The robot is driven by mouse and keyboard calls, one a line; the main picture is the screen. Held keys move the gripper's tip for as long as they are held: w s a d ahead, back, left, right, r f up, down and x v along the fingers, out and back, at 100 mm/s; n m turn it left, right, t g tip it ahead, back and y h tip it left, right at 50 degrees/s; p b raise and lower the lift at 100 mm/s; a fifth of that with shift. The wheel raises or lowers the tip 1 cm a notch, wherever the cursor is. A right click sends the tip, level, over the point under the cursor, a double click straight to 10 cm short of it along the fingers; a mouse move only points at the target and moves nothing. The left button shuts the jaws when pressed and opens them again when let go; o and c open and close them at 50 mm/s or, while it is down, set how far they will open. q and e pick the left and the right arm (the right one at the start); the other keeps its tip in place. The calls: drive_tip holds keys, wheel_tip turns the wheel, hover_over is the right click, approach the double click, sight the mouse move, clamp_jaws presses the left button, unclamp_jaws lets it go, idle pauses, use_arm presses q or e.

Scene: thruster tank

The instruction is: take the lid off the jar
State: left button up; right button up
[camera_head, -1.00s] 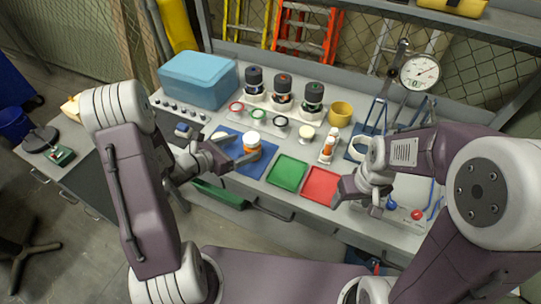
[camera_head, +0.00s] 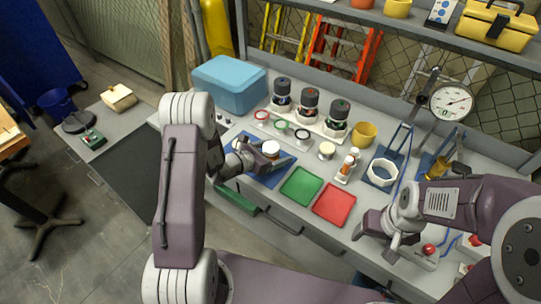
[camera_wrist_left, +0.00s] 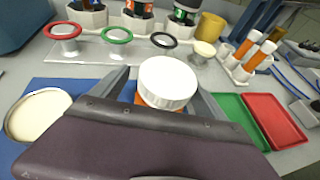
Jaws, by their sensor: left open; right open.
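The jar (camera_head: 271,156) is orange with a white lid (camera_head: 271,147) on top, and stands upright on a blue mat (camera_head: 284,171). The lid shows clearly in the left wrist view (camera_wrist_left: 168,80), with a strip of orange below it. My left gripper (camera_head: 266,159) is open, with one finger on each side of the jar, below lid height. I cannot tell whether either finger touches it. The lower jar is hidden behind the gripper body. My right gripper (camera_head: 388,244) is open and empty near the bench's front edge, away from the jar.
A green tray (camera_head: 300,186) and a red tray (camera_head: 334,204) lie right of the mat. A round cream dish (camera_wrist_left: 38,114) is on the mat left of the jar. Rings on stands (camera_head: 282,125) and a blue box (camera_head: 229,84) stand behind. A white ring (camera_head: 383,172) sits farther right.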

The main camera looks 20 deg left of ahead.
sight(276, 143)
use_arm(q)
drive_tip(key=shift+w+d+f, duration=0.15)
drive_tip(key=shift+w+d, duration=0.15)
use_arm(e)
drive_tip(key=shift+w+d, duration=0.1)
use_arm(q)
drive_tip(key=shift+s, duration=0.1)
drive_tip(key=c, duration=1.6)
wheel_tip(276, 143, up, 4)
drive_tip(key=p, duration=0.3)
drive_tip(key=shift+r, duration=0.25)
drive_tip(key=s+d+r+p, duration=0.2)
drive_tip(key=s, duration=0.1)
drive_tip(key=s+d+r+p, duration=0.2)
drive_tip(key=s+p, duration=0.1)
drive_tip(key=s+d+r+p, duration=0.2)
drive_tip(key=s+d, duration=0.1)
drive_tip(key=shift+s+d+r, duration=0.1)
drive_tip(key=shift+r, duration=0.2)
use_arm(e)
wheel_tip(276, 143, up, 10)
drive_tip(key=shift+r, duration=0.2)
